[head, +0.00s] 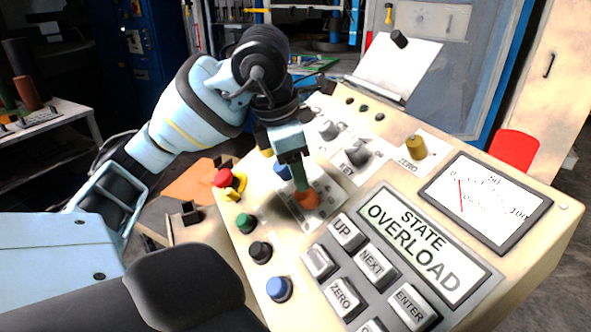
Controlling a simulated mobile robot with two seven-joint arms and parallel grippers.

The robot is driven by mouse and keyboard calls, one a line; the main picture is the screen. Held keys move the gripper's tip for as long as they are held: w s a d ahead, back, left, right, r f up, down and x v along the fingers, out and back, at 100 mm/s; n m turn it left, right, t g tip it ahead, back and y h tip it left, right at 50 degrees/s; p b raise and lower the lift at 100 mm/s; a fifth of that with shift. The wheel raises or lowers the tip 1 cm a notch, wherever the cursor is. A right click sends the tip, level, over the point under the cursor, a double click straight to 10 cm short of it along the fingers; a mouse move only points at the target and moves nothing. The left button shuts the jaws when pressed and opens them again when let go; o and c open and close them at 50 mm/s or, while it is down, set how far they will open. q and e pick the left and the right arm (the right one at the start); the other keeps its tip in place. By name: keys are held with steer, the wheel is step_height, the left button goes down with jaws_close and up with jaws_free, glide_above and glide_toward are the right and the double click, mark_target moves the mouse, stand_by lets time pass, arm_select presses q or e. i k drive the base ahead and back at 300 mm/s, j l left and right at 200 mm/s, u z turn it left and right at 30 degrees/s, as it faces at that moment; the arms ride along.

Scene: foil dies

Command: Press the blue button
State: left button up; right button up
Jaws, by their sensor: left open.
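A round blue button (279,288) sits at the near left corner of the beige control panel (452,152), below a black and a green button. A second small blue part (282,171) shows on the panel close beside my left gripper; its shape is partly hidden. My left gripper (291,158) is open and points down over the upper left of the panel, above an orange knob (307,200) with a greenish stem. I cannot tell whether its fingers touch anything. It is well away from the near blue button, which is uncovered. My right gripper is not in view.
A red and yellow button (228,179), a green button (245,223) and a black button (260,252) line the left edge. A dial meter (488,203) and several knobs stand further back.

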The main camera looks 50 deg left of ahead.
mark_target(276, 287)
steer(key=k+l, duration=0.35)
steer(key=l, duration=0.15)
steer(key=k+l, duration=0.4)
steer(key=l, duration=0.1)
